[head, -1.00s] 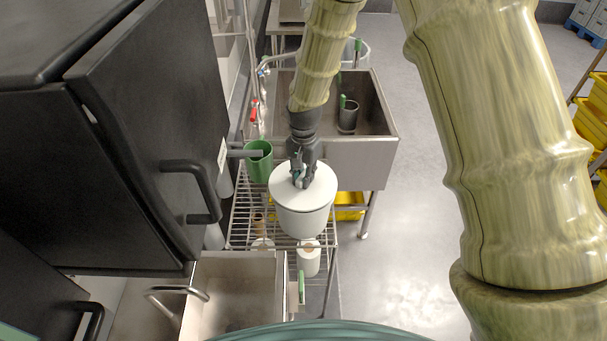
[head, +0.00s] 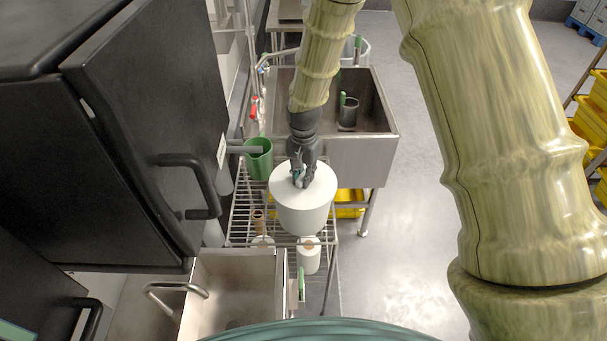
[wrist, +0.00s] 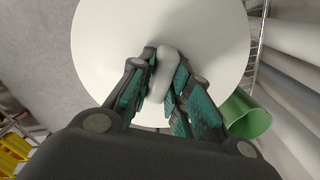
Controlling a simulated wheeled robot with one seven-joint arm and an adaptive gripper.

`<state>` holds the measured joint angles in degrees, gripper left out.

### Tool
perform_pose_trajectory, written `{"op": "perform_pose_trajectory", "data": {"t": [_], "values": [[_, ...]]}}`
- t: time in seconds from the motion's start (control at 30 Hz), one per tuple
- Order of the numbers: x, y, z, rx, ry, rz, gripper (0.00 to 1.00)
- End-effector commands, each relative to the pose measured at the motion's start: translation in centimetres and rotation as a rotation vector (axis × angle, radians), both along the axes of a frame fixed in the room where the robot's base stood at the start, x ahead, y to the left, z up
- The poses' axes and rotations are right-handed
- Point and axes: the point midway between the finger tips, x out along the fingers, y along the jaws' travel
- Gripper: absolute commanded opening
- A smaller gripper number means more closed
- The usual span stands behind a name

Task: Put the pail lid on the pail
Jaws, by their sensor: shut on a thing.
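The white pail lid (head: 318,188) is a round disc with a raised handle. My gripper (head: 302,180) comes down on it from above and is shut on the handle. The wrist view shows the lid (wrist: 105,50) and the pale handle (wrist: 162,72) between the teal finger pads of my gripper (wrist: 160,92). The white pail (head: 304,219) is directly under the lid on the wire rack. The lid covers the pail's mouth from above; I cannot tell whether it touches the rim all round.
A green pitcher (head: 259,166) stands close behind left of the pail. The wire rack (head: 240,215) lies between two steel sinks. A black cabinet (head: 140,150) juts out at left. Paper rolls (head: 309,262) are on a lower shelf.

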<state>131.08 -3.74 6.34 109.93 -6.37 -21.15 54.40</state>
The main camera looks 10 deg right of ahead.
Motion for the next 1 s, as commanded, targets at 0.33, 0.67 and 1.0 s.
{"op": "perform_pose_trajectory", "data": {"t": [0.33, 0.67, 1.0], "values": [[0.0, 0.0, 0.0, 0.0, 0.0, 0.0, 0.44], [0.1, 0.0, 1.5, 0.0, -0.001, 0.001, 0.44], [0.1, 0.0, 7.0, 0.0, -0.003, 0.0, 0.44]]}}
